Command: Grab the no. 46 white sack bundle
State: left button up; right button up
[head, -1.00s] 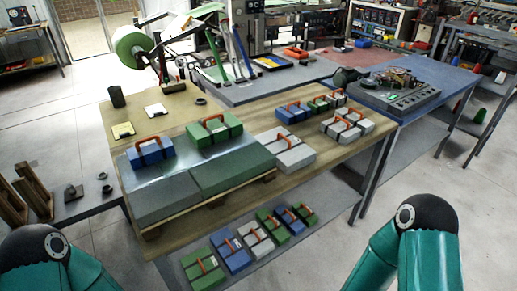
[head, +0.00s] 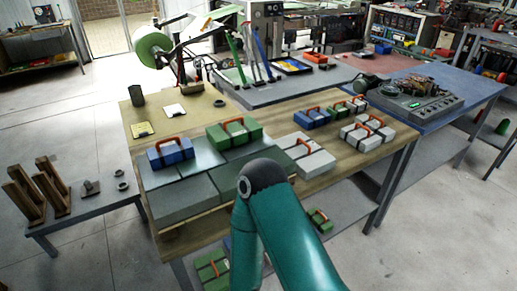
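White sack bundles with orange-red handles lie on the wooden table. One white bundle (head: 308,158) is at the front edge, just right of the green sacks. A pair of white bundles (head: 362,138) lies farther right near the table's right edge. I cannot read any number on them, so I cannot tell which is no. 46. One of my arms, apparently the right, rises from the bottom centre, its elbow in front of the table's front edge. Neither gripper is in view.
A blue bundle (head: 170,152) and a green bundle (head: 234,132) sit on the stacked grey-green sacks. Another blue bundle (head: 312,117) is behind the white one. A green bundle (head: 213,268) lies on the lower shelf, partly hidden by my arm. Floor at right is clear.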

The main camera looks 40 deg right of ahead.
aim_at(312, 160)
jog(key=u, duration=0.05)
jog(key=i, duration=0.2)
jog(key=u, duration=1.6)
jog(key=k, duration=2.05)
jog(key=u, duration=0.6)
jog(key=i, duration=0.15)
jog(key=z, duration=2.4)
jog(key=i, duration=1)
jog(key=u, duration=0.1)
